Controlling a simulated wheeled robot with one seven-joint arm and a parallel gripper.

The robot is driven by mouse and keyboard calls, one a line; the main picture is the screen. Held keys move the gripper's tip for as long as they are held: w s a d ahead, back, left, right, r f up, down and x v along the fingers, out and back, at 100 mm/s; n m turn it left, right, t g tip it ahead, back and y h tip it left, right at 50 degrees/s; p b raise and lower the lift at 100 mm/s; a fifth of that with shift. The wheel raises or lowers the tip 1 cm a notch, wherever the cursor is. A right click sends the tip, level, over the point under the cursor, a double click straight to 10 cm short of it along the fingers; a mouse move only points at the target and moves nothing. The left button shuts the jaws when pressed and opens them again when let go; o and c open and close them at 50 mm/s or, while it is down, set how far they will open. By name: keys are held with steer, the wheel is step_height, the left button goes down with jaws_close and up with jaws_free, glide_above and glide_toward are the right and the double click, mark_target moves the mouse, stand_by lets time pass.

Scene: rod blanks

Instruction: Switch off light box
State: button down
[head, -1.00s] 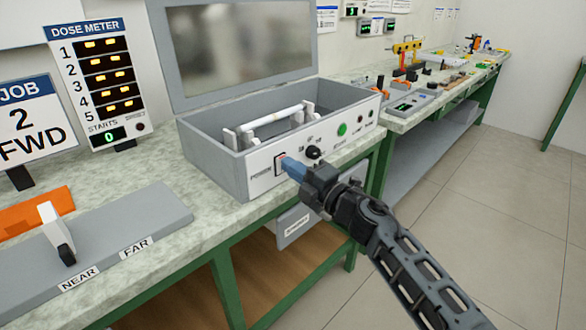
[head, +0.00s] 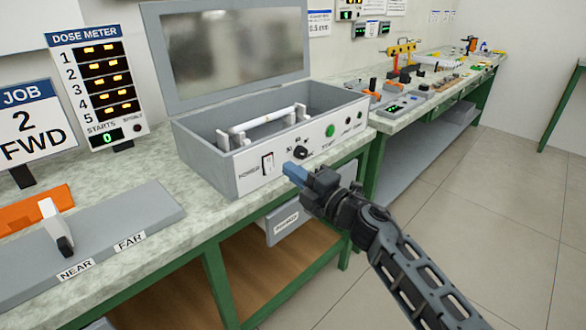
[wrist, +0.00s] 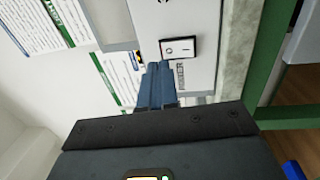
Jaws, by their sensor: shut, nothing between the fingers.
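The light box (head: 222,178) is a grey box on the bench with its lid (head: 155,55) raised. Its front panel carries the POWER switch (head: 267,163), a pale rocker in a black frame, beside a black knob (head: 301,152) and a green button (head: 330,130). My gripper (head: 292,172) is shut and empty, its blue fingertips just right of the switch and apart from the panel. In the wrist view the rocker (wrist: 180,49) shows a line and a circle mark, close beyond the fingertips (wrist: 158,80).
A white rod (head: 262,119) lies on supports inside the box. A dose meter (head: 103,85) and a job sign (head: 30,125) stand at the left. A grey fixture marked NEAR and FAR (head: 150,215) lies in front. Open floor is at the right.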

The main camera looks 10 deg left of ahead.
steer(key=r+p+v, duration=0.2)
steer(key=p+v, duration=0.1)
steer(key=v, duration=0.6)
stand_by(0.3)
steer(key=s+m+t+h, duration=0.5)
steer(key=s+m+t, duration=0.3)
steer(key=s+m, duration=0.85)
steer(key=s+d+f+m+h, duration=0.1)
steer(key=s+d+m+h, duration=0.25)
steer(key=s, duration=0.35)
steer(key=s+d+f+m+g+h+p, duration=0.1)
steer(key=s+d+m+h, duration=0.2)
steer(key=s, duration=0.4)
steer(key=s+d+f+m+h, duration=0.1)
steer(key=s+d+m+h, duration=0.15)
steer(key=s+d, duration=0.35)
steer(key=s+d+r+m+g, duration=0.1)
steer(key=s+d+r+g, duration=0.1)
steer(key=s+d, duration=0.2)
steer(key=s+d+r+m+g+h, duration=0.1)
steer(key=s+d, duration=0.4)
steer(key=s, duration=0.6)
steer(key=shift+d+r+m+g+p, duration=0.2)
steer(key=shift+r+m+g+p, duration=0.15)
steer(key=shift+r+m+g, duration=0.2)
